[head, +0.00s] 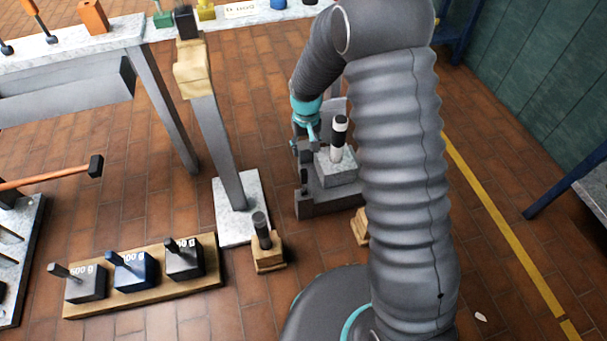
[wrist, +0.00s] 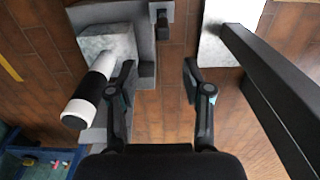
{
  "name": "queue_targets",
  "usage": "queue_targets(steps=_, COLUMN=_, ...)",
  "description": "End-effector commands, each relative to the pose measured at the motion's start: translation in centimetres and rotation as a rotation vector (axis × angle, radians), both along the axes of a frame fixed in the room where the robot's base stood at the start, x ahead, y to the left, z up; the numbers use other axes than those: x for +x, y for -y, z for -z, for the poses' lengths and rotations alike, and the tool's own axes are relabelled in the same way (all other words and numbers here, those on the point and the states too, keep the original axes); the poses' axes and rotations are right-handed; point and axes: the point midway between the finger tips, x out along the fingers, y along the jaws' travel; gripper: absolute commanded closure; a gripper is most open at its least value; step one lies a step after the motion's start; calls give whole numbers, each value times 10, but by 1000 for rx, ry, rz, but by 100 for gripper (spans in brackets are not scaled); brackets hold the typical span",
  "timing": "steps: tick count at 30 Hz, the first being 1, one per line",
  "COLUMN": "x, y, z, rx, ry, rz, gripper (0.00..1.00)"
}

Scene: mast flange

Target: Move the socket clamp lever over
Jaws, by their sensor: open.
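In the head view a grey fixture (head: 330,200) stands on the floor behind my arm, with a pale stone-like block (head: 337,168) on it. An upright handle banded black and white (head: 339,135) rises from the block; I cannot tell if it is the clamp lever. In the wrist view the banded handle (wrist: 90,90) leans toward the camera, left of my gripper (wrist: 158,66). My gripper is open and empty, its left finger close to the handle; contact cannot be told. A small dark upright part (wrist: 163,25) stands at the far end of the grey fixture (wrist: 146,50).
A grey post (head: 222,150) on a pale slab (head: 238,232) stands left of the fixture. A wooden tray (head: 145,285) with labelled weights and a small wooden block with a dark peg (head: 262,240) are at the lower left. A workbench (head: 75,55) stands farther back.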

Motion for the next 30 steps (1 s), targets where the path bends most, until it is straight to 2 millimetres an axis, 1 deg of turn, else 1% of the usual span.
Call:
queue_targets(steps=1, x=1, y=-3, z=7, rx=-2, ry=-8, rz=-4, gripper=50)
queue_targets(steps=8, x=2, y=-6, z=27, rx=-5, ry=-16, rz=-8, gripper=50)
queue_targets(steps=11, x=1, y=-6, z=40, rx=-6, ry=-16, rz=-8, gripper=50)
queue_targets(steps=24, x=1, y=-5, z=120, rx=-6, ry=-16, rz=-8, gripper=50)
queue_targets(steps=30, x=2, y=-5, z=144, rx=-5, ry=-15, rz=-8, gripper=50)
